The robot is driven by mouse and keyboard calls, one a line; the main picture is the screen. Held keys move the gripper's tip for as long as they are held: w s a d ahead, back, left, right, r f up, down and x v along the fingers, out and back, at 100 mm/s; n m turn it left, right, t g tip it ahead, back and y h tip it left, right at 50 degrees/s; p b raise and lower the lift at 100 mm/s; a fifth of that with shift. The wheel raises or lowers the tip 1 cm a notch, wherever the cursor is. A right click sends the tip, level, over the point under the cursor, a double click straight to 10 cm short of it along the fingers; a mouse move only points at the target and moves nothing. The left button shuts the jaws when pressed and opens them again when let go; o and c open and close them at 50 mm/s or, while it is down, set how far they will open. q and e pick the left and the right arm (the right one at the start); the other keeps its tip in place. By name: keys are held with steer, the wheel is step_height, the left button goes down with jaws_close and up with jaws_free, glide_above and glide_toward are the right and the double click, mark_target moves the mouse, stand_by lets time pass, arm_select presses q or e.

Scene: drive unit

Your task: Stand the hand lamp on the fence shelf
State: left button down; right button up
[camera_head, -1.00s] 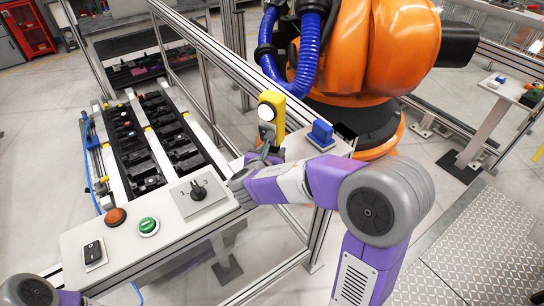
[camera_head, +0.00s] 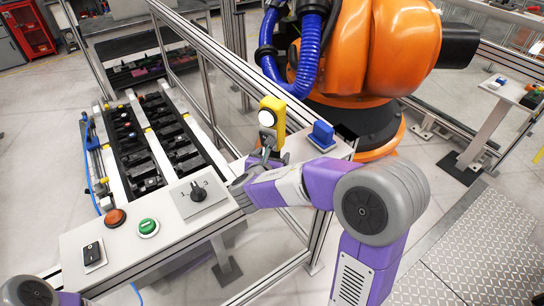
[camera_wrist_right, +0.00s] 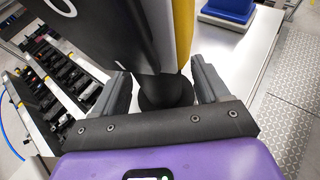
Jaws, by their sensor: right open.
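The hand lamp (camera_head: 271,121) is yellow and black with a round white lens. It is upright over the right part of the white fence shelf (camera_head: 240,166). My right gripper (camera_head: 266,157) is at the lamp's lower end, with its fingers open. In the right wrist view, the open fingers (camera_wrist_right: 162,88) lie on both sides of the lamp's dark lower part (camera_wrist_right: 165,88), with gaps visible. The lamp's foot is partly hidden, so its contact with the shelf is hard to see. My left gripper is out of view.
A blue device (camera_head: 321,135) stands right of the lamp. A rotary switch (camera_head: 198,191), green button (camera_head: 148,227), orange-red button (camera_head: 115,217) and black rocker switch (camera_head: 93,254) sit along the panel to the left. Fence posts and the orange robot (camera_head: 365,60) are behind.

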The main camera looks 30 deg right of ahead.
steer(key=v, duration=1.2)
steer(key=shift+r, duration=0.1)
